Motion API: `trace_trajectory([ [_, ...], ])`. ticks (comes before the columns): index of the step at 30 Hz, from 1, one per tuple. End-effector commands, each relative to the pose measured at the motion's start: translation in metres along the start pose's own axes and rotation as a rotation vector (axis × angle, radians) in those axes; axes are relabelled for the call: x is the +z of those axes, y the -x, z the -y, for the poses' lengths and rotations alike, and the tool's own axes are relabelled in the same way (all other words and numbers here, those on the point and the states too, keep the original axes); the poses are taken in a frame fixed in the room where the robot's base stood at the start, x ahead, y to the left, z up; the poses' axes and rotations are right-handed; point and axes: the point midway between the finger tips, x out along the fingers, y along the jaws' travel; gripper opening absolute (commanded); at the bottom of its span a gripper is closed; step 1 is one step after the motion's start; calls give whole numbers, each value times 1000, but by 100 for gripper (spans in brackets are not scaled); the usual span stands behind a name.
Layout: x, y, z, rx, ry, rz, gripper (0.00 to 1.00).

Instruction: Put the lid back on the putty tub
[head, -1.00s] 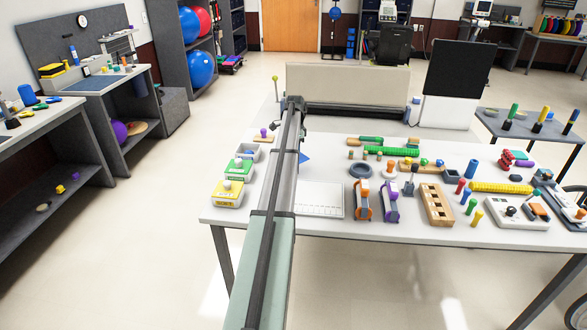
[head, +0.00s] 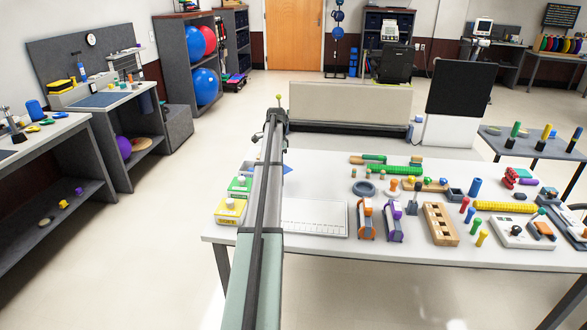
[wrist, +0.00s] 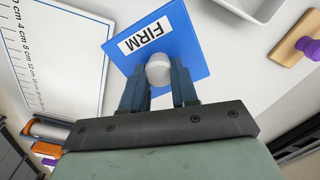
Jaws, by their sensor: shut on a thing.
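The blue lid, labelled FIRM (wrist: 186,48), has a round pale knob (wrist: 159,70). My gripper (wrist: 158,88) is shut on that knob in the wrist view. The lid seems to be held above the table; its exact height is unclear. In the head view only a blue corner of the lid (head: 288,169) shows right of my arm, which hides the gripper. The open putty tub (wrist: 262,8) is partly in view at the wrist view's top right, apart from the lid. In the head view my arm largely hides it.
Yellow (head: 230,210) and green (head: 239,186) lidded tubs stand at the table's left edge. A white ruled board (head: 313,218) lies right of my arm. A wooden piece with a purple knob (wrist: 308,47) is at the wrist view's right. Several therapy items crowd the table's right.

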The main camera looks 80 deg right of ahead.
Motion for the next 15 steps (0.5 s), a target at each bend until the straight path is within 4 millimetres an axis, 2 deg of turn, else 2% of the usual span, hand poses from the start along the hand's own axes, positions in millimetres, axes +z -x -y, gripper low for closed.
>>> trace_trajectory([
  [1, 15, 4, 19, -3, 23, -1, 0],
  [9, 68, 22, 88, -12, 113, -4, 0],
  [12, 80, 29, 114, -13, 179, -4, 0],
  [15, 76, 35, 136, -8, 288, -3, 0],
])
